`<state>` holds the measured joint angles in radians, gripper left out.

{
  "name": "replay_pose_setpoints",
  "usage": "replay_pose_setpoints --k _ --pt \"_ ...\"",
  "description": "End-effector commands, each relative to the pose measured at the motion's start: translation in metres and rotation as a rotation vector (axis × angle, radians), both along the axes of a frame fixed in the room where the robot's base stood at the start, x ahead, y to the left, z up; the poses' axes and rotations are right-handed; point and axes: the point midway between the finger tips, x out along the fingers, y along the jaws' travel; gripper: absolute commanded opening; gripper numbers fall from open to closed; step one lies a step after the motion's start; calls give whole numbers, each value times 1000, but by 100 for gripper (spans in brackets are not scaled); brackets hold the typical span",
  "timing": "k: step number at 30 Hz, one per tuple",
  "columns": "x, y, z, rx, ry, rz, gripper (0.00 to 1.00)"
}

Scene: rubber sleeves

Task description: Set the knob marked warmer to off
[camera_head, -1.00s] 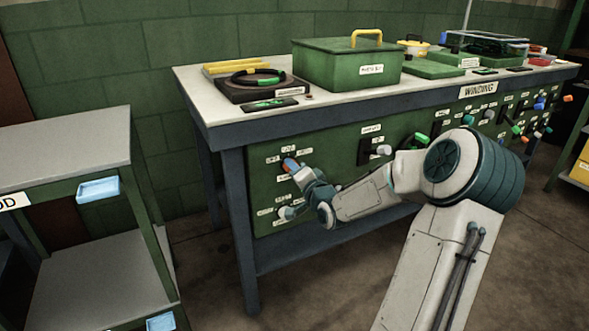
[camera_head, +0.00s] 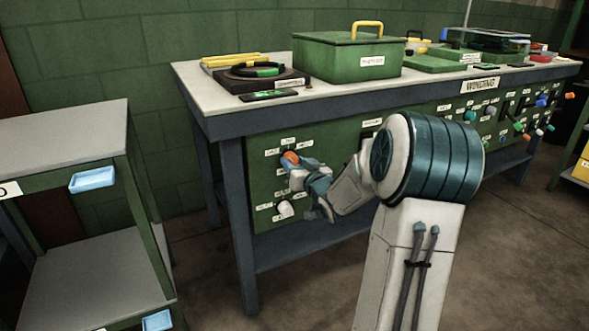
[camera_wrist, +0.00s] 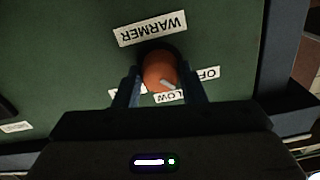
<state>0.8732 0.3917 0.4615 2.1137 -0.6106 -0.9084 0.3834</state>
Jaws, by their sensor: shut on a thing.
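The orange warmer knob (camera_wrist: 158,72) sits on a green panel below a label reading WARMER (camera_wrist: 152,29), which appears upside down in the wrist view. My gripper (camera_wrist: 159,78) is shut on the knob, one finger on each side. The knob's pale pointer mark angles to the lower right, between the LOW label (camera_wrist: 170,97) and the partly covered OFF label (camera_wrist: 207,74). Another label at the left is mostly hidden by a finger. In the head view the knob (camera_head: 289,158) is at the panel's upper left, with my gripper (camera_head: 301,166) against it.
A white knob (camera_head: 285,208) is below on the same panel. The bench (camera_head: 215,100) carries a green box (camera_head: 345,62) and a black coil (camera_head: 250,72). More coloured knobs line the panel's right. A shelf unit (camera_head: 60,145) stands at the left.

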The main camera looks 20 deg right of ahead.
Motion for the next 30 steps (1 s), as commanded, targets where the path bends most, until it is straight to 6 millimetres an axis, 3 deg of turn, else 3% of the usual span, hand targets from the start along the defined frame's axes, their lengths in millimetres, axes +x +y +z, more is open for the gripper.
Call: replay_pose_setpoints --k 12,27,28,30 --pt "0 0 -1 -168 -5 0 14" --pt "0 0 0 -185 -5 0 14" --pt "0 0 0 -185 -5 0 39" --pt "0 0 0 -185 -5 0 58"
